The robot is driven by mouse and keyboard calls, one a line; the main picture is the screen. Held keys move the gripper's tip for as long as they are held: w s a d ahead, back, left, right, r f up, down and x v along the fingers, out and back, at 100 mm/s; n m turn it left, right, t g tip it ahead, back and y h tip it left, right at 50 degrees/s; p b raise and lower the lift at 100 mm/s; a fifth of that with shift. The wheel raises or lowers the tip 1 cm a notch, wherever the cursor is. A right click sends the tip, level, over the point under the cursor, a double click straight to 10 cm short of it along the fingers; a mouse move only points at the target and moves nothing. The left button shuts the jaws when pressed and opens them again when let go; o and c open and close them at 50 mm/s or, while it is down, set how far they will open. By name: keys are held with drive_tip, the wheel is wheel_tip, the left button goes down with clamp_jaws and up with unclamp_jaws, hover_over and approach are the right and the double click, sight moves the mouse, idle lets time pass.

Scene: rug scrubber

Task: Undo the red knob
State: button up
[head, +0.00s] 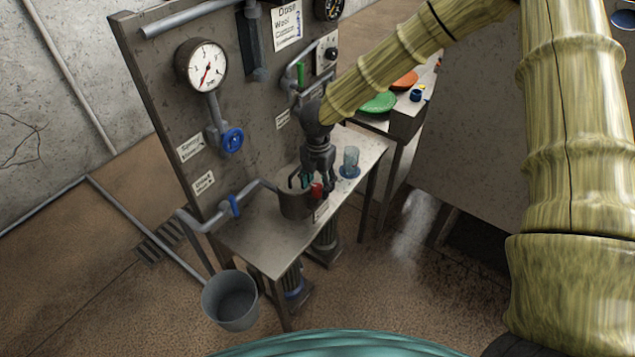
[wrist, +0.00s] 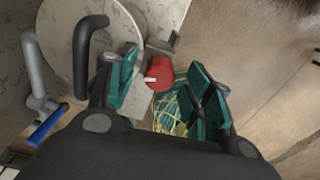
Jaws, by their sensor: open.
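The red knob (wrist: 159,74) shows in the wrist view between the two teal-padded fingers of my gripper (wrist: 165,88). It has a pale pointer mark on its face. The fingers are open, one on each side of it, with the left finger nearer. I cannot tell whether either touches it. In the head view the red knob (head: 316,190) sits on the side of the grey pot (head: 293,205) on the metal bench. My gripper (head: 306,182) points down over it and hides part of the pot.
A panel with a gauge (head: 201,67) and a blue valve wheel (head: 232,141) stands behind the bench (head: 262,240). A blue lever (head: 234,206) is on the pipe left of the pot. A glass (head: 351,160) stands to the right. A bucket (head: 230,300) is on the floor.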

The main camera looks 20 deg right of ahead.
drive_tip(key=shift+r, duration=0.1)
wheel_tip(320, 180, up, 12)
idle(0.5)
wheel_tip(320, 180, up, 9)
drive_tip(key=p, duration=0.7)
hover_over(318, 186)
idle(0.4)
